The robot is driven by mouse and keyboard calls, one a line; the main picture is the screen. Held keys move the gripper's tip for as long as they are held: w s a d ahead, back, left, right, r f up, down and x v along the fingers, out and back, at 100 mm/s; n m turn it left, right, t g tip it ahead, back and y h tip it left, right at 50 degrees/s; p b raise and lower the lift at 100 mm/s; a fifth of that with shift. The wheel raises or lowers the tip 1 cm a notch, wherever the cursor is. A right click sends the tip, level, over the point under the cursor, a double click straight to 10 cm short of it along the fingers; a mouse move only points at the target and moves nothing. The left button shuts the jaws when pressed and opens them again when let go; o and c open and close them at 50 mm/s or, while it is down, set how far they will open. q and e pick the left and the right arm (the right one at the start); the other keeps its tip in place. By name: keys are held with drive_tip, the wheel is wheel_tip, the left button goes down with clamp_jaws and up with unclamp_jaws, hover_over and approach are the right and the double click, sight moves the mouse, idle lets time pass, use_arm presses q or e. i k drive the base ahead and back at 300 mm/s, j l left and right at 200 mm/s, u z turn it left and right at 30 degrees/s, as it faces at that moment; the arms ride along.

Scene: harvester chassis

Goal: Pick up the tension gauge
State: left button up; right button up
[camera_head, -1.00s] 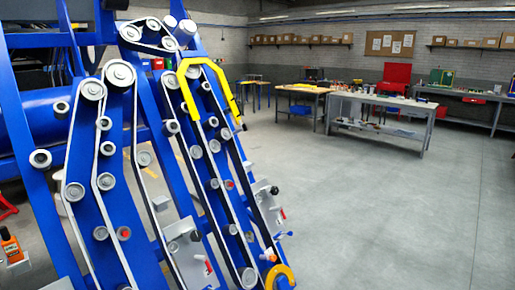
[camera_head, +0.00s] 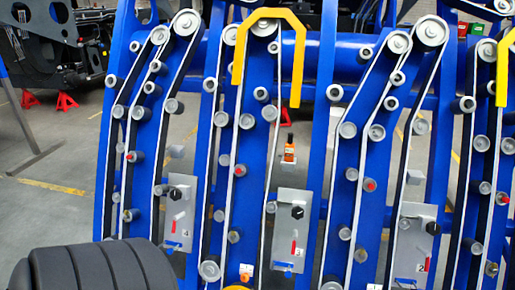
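A small upright orange object with a dark top (camera_head: 289,153) stands on a small light ledge between blue beams, near the middle of the view. It may be the tension gauge, but it is too small to tell for certain. No other thing that looks like a gauge is clear in view. Neither of my grippers is in view.
Blue chassis beams (camera_head: 322,130) with belts and rollers fill most of the view. Grey panels with red levers (camera_head: 291,232) and yellow guards (camera_head: 299,60) stick out. A black ribbed rounded thing (camera_head: 95,270) fills the lower left corner. Red stands (camera_head: 66,101) are behind.

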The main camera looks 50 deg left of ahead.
sight(290, 146)
drive_tip(key=u, duration=1.3)
